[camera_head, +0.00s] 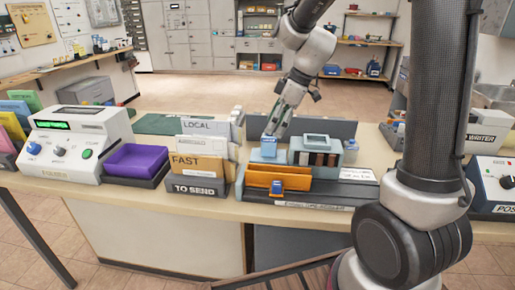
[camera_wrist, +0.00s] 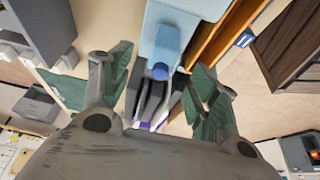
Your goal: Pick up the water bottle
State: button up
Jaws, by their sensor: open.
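No thing shows clearly as a water bottle, and I cannot tell which object it is. A small light-blue object (camera_head: 268,146) with a blue top stands at the left end of the grey desk unit, behind the orange holder. My gripper (camera_head: 279,120) is just above it, pointing down, close to its top. In the wrist view, my gripper (camera_wrist: 160,82) has its two green-padded fingers spread apart with nothing held between them. A light-blue shape (camera_wrist: 165,38) with a rounded darker-blue part lies between and beyond the fingers. Whether they touch it is unclear.
An orange holder (camera_head: 278,178) stands in front on the counter. A grey-blue box (camera_head: 315,150) stands close on the right.

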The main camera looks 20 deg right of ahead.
aim_at(273, 133)
jog(key=x, duration=0.6)
jog(key=shift+s+f, duration=0.1)
jog(key=shift+f, duration=0.3)
jog(key=shift+c, duration=0.4)
jog(key=shift+d, duration=0.1)
jog(key=c, duration=1.1)
